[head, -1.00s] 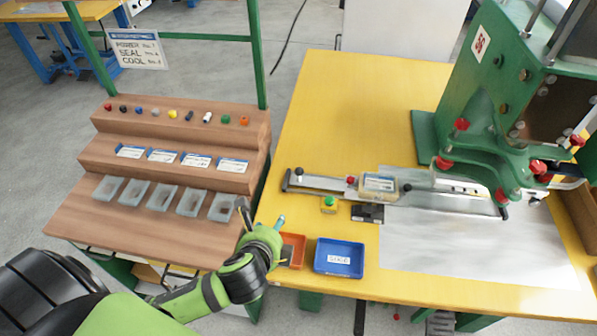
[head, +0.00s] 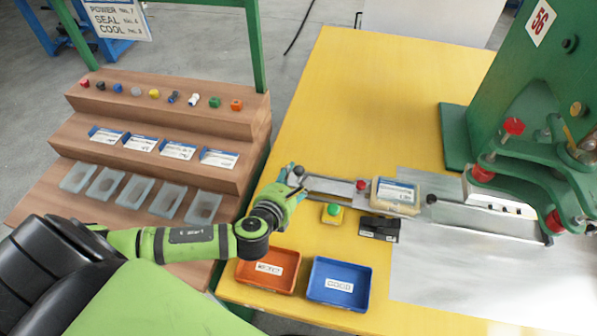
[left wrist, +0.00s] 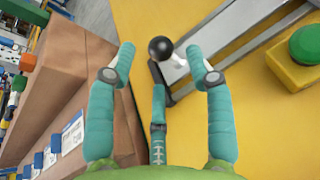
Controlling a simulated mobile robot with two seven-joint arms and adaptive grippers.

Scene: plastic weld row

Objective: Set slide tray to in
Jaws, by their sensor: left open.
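The slide tray (head: 395,197) is a beige block with a blue-and-white label. It sits on a metal slide rail (head: 333,188) on the yellow table, to the left of the green press. A dark ball knob (head: 299,170) stands at the rail's left end; it also shows in the left wrist view as a black ball (left wrist: 160,48) on a pale stem. My left gripper (head: 290,182) is open at that end of the rail. In the left wrist view its teal fingers (left wrist: 163,70) are spread on either side of the knob, not closed on it. My right gripper is not in view.
The green press (head: 510,100) stands at the right. A green button on a yellow box (head: 332,213) and a black block (head: 379,229) lie just before the rail. An orange tray (head: 268,270) and a blue tray (head: 338,283) are at the front. A brown stepped rack (head: 160,165) stands left.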

